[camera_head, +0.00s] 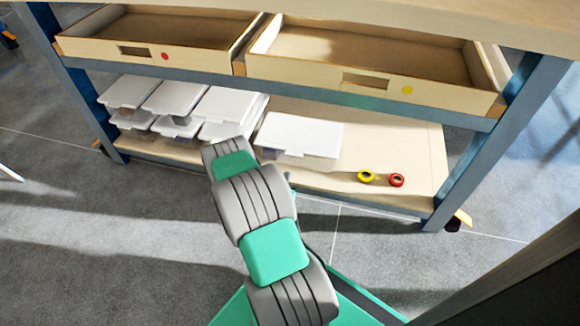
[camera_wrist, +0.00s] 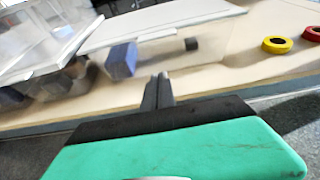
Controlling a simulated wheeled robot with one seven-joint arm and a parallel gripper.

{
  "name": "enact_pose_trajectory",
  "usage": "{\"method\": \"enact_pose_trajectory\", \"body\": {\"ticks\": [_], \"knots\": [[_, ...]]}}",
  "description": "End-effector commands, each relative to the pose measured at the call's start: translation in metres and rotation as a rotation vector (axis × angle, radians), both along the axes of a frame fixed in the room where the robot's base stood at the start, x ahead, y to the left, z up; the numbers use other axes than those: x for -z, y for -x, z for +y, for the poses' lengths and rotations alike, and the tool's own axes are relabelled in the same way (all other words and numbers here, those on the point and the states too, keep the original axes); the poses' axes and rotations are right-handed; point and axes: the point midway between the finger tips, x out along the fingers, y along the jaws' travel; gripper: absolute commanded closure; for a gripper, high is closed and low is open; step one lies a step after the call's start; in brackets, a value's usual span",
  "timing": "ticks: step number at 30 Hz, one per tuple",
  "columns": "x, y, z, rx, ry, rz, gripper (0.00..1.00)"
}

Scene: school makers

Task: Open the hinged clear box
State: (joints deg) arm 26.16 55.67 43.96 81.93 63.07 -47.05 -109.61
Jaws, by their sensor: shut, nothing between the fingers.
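A clear box with a flat white lid (camera_head: 302,134) stands on the lower shelf, right of several smaller boxes. In the wrist view its lid (camera_wrist: 165,22) spans the top and looks down over the clear body, though I cannot tell if it is slightly raised. A blue block (camera_wrist: 121,60) and a small dark piece (camera_wrist: 191,44) show through the clear front. My gripper (camera_wrist: 158,88) is shut and empty, its fingertips in front of the box and below the lid edge. Whether they touch the box is unclear. In the head view my arm hides the gripper.
Several smaller lidded clear boxes (camera_head: 172,98) stand close together on the left of the shelf (camera_head: 420,150). A yellow tape roll (camera_head: 366,176) and a red one (camera_head: 396,180) lie to the right. Two wooden trays (camera_head: 365,58) hang above. A blue post (camera_head: 495,150) bounds the right side.

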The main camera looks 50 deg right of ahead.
Motion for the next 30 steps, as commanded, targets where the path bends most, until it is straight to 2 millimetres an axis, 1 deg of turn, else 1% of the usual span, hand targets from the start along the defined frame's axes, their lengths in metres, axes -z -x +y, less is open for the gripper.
{"method": "enact_pose_trajectory", "body": {"ticks": [1,7,9,10,12,16,20,30], "knots": [[0.008,-0.003,-0.011,0.007,-0.001,-0.005,1.0],[0.023,-0.02,-0.049,0.006,-0.001,-0.007,1.0],[0.028,-0.026,-0.062,0.006,-0.001,-0.007,1.0],[0.025,-0.029,-0.066,0.005,0.0,-0.008,1.0],[0.006,-0.029,-0.063,0.001,-0.001,-0.006,1.0],[-0.01,-0.029,-0.062,0.002,-0.001,-0.006,1.0],[-0.016,-0.028,-0.062,0.002,-0.003,-0.004,1.0],[-0.018,-0.028,-0.061,0.002,-0.004,-0.004,1.0]]}}
